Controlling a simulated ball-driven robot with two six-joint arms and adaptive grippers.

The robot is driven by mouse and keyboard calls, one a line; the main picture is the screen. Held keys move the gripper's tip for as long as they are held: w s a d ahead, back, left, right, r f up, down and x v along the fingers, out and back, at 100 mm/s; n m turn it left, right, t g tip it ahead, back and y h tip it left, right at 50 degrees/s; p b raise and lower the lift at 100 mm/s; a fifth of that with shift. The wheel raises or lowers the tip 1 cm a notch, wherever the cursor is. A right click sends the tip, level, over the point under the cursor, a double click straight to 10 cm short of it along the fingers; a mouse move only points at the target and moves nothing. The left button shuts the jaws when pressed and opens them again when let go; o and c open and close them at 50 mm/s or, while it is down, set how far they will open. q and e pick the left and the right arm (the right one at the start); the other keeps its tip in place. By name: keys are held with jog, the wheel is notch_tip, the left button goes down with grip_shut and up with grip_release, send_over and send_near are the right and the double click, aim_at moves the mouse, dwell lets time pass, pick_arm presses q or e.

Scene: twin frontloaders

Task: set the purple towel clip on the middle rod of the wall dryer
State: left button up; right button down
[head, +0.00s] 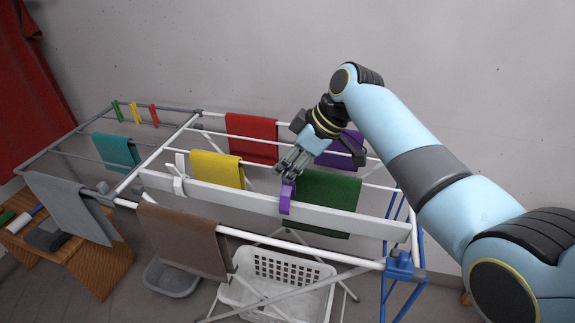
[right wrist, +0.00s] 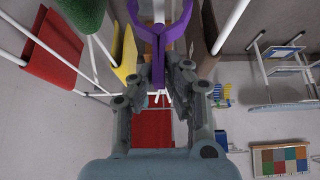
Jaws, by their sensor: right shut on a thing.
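The purple towel clip (head: 286,198) is held in my right gripper (head: 290,170). In the right wrist view the clip (right wrist: 160,46) has its stem between the two fingers and its open, forked end pointing away from them. In the head view the clip hangs upright in front of the white flat bar (head: 240,198) of the drying rack; I cannot tell whether it touches it. White rods (head: 203,149) run behind, with towels over them. I cannot tell which is the middle rod. My left gripper is not in view.
A green towel (head: 328,200), a yellow towel (head: 215,170), a red towel (head: 251,138) and a purple towel (head: 345,150) hang close around the gripper. A brown towel (head: 182,240) hangs in front. A white basket (head: 285,275) stands below. Small coloured clips (head: 134,112) sit at the far left.

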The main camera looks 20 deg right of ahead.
jog(key=shift+r+p, duration=1.85)
jog(key=shift+r, duration=0.3)
jog(key=shift+f, duration=0.1)
